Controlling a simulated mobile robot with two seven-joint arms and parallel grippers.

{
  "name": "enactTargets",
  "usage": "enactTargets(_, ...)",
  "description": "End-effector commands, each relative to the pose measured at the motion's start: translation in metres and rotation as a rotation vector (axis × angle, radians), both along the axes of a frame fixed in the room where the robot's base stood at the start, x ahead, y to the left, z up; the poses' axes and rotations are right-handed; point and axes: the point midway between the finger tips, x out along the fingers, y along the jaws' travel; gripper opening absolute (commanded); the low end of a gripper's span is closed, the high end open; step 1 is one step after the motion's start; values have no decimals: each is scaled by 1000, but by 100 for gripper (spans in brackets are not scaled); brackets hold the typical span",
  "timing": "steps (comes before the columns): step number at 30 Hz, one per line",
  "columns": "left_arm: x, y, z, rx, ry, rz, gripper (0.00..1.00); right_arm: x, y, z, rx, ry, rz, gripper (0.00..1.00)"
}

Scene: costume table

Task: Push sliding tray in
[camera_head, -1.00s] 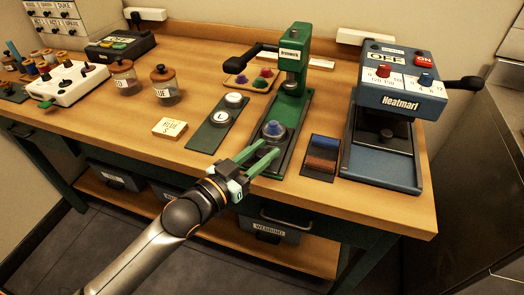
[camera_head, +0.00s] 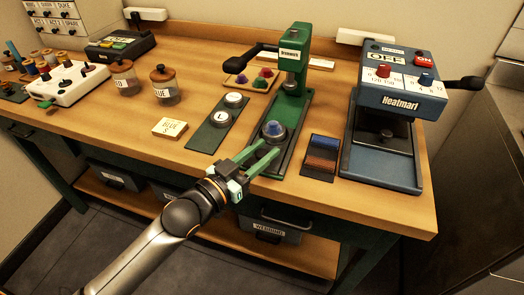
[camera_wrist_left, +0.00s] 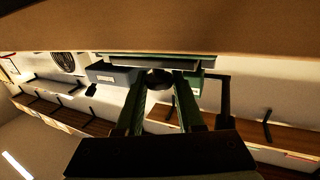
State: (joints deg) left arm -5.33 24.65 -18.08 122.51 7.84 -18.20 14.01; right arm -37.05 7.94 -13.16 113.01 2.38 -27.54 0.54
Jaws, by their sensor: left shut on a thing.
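The green press (camera_head: 291,80) stands upright on the wooden table. At the front of its base is the sliding tray (camera_head: 283,151), with a round seat holding a blue-purple piece (camera_head: 274,128). My left gripper (camera_head: 268,151) reaches in from the front, its green fingers at the tray's front end. In the left wrist view the fingers (camera_wrist_left: 160,84) close around a dark round knob (camera_wrist_left: 159,77) below the plate edge. The fingers partly hide the tray's front in the head view. My right gripper is not in view.
A dark green mat (camera_head: 218,120) with white round pieces lies left of the press. A two-colour swatch (camera_head: 321,157) and a blue heat press (camera_head: 385,140) are to the right. The press's black lever (camera_head: 253,54) sticks out left. A labelled block (camera_head: 170,127) sits at left.

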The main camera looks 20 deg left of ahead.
Motion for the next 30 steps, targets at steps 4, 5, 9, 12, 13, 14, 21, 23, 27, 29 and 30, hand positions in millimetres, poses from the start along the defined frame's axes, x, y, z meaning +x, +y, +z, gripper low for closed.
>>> enactTargets(4,0,0,0,0,1,-1,0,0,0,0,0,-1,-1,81)
enactTargets(5,0,0,0,0,1,-1,0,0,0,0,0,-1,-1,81)
enactTargets(9,6,-1,0,0,0,-1,0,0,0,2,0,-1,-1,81)
enactTargets(12,20,-1,0,0,0,-1,0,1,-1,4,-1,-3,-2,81)
enactTargets(13,25,-1,1,0,-2,-1,0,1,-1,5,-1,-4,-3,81)
enactTargets(14,29,-2,1,0,-1,-1,0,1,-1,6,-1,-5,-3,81)
enactTargets(21,47,-2,0,0,2,-1,0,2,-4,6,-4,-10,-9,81)
enactTargets(23,47,-2,-1,0,2,-1,0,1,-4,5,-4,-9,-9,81)
enactTargets(27,46,-2,-1,0,2,-1,0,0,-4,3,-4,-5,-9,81)
enactTargets(29,46,-2,-1,0,2,-1,38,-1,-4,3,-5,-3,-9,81)
enactTargets(30,46,-2,-1,0,2,-1,42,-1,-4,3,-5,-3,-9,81)
